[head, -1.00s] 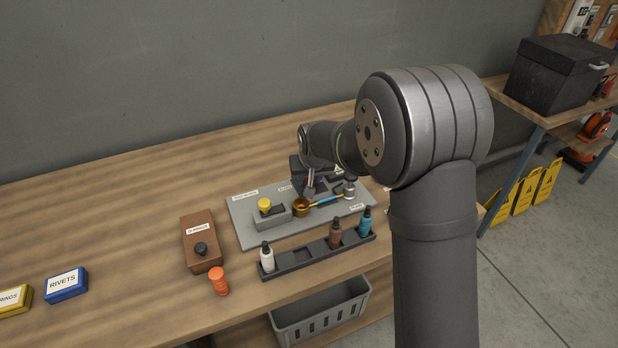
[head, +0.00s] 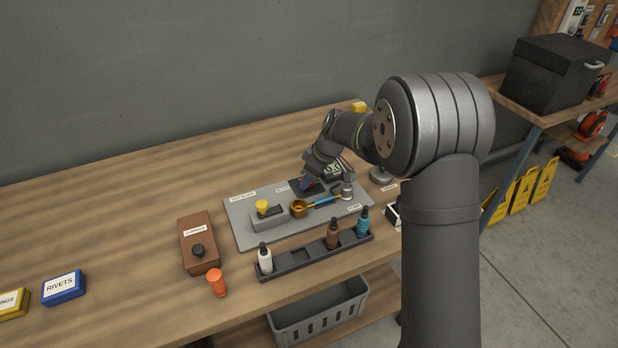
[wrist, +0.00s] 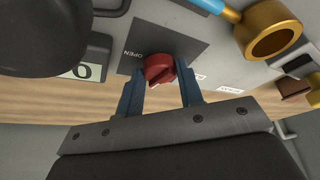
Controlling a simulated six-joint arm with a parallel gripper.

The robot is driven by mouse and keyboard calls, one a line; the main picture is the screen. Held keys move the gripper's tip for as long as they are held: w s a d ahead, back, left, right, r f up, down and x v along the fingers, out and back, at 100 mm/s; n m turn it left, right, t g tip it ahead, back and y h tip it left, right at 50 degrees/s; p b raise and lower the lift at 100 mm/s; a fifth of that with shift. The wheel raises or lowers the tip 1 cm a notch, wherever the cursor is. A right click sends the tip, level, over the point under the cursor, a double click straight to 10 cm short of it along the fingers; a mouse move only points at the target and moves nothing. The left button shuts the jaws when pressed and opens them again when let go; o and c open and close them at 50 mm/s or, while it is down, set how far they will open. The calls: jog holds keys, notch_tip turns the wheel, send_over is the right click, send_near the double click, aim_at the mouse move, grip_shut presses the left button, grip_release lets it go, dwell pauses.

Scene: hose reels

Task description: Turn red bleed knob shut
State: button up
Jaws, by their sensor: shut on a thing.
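The red bleed knob (wrist: 155,66) sits on a dark plate (wrist: 185,45) marked OPEN in the wrist view. A pale line shows on the knob's face. My gripper (wrist: 160,70) has its two blue fingers on either side of the knob and is shut on it. In the head view my gripper (head: 307,183) is down at the dark plate at the back of the grey panel (head: 243,232). The knob is too small and too covered there to make out its angle.
A brass cup with a blue handle (head: 299,208) and a yellow knob on a grey block (head: 270,219) lie close by on the panel. A bottle rack (head: 293,264) stands in front. A brown box (head: 195,232) is left. The bench's left back is clear.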

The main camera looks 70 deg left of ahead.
jog(key=shift+w+n+g+h, duration=0.1)
jog(key=shift+n+g+h, duration=0.35)
jog(key=shift+n, duration=1.05)
jog(key=o, duration=1)
jog(key=shift+a, duration=0.1)
jog(key=v, duration=1.7)
jog(key=shift+r, duration=0.25)
jog(key=shift+a+f, duration=0.1)
jog(key=shift+a, duration=0.05)
jog(key=x, duration=1.7)
jog(key=shift+f, duration=0.15)
